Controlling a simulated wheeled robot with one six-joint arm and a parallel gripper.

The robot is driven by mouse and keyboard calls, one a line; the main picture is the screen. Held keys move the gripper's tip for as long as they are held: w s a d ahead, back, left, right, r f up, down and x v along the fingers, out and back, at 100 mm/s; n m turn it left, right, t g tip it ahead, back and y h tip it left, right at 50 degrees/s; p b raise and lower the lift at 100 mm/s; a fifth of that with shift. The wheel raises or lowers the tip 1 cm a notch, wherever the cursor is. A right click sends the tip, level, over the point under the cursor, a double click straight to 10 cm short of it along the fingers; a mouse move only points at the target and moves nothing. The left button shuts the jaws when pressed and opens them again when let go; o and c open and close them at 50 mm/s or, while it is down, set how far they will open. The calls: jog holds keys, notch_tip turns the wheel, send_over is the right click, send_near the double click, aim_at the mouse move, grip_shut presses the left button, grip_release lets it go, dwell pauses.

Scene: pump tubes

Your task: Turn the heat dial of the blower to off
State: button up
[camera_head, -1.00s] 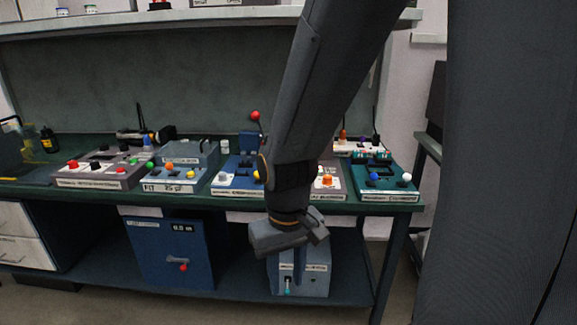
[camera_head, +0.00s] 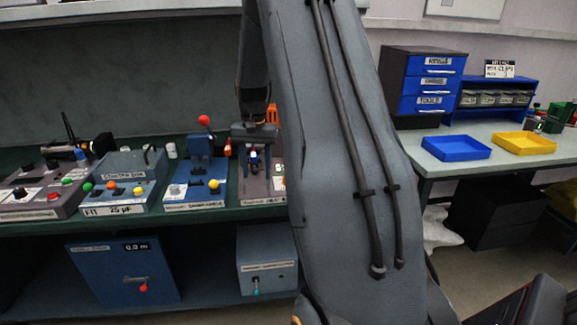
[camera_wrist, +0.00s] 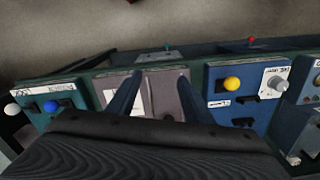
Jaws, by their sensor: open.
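My gripper (camera_head: 255,158) hangs over a grey panel device (camera_head: 278,184) on the green bench, partly hidden by my gripper and arm. In the wrist view my gripper (camera_wrist: 160,77) is open, its two dark fingers spread over the grey panel (camera_wrist: 165,92) with a white label. Nothing is held between them. I cannot tell contact with the panel. The device labels are too small to read, so I cannot tell which one is the blower, and no heat dial can be made out.
A blue device with a yellow knob (camera_head: 213,184) and red-ball lever (camera_head: 204,120) stands left of my gripper. In the wrist view, a teal device with a blue knob (camera_wrist: 51,106) is close left. Blue (camera_head: 455,148) and yellow trays (camera_head: 524,143) lie on the right table.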

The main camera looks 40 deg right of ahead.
aim_at(287, 176)
jog(key=d+m, duration=0.1)
jog(key=d, duration=0.3)
jog(key=w+d+m+p, duration=0.1)
jog(key=d, duration=0.4)
jog(key=w+d+m, duration=0.1)
jog(key=d, duration=0.3)
jog(key=shift+w+d+m+p, duration=0.1)
jog(key=shift+d+m+p, duration=0.2)
jog(key=shift+p, duration=0.1)
jog(key=shift+d+f, duration=0.1)
jog(key=shift+d, duration=0.2)
jog(key=shift+w+f+p, duration=0.1)
jog(key=shift+f+p, duration=1.15)
jog(key=shift+f, duration=2.55)
jog(key=c, duration=1.1)
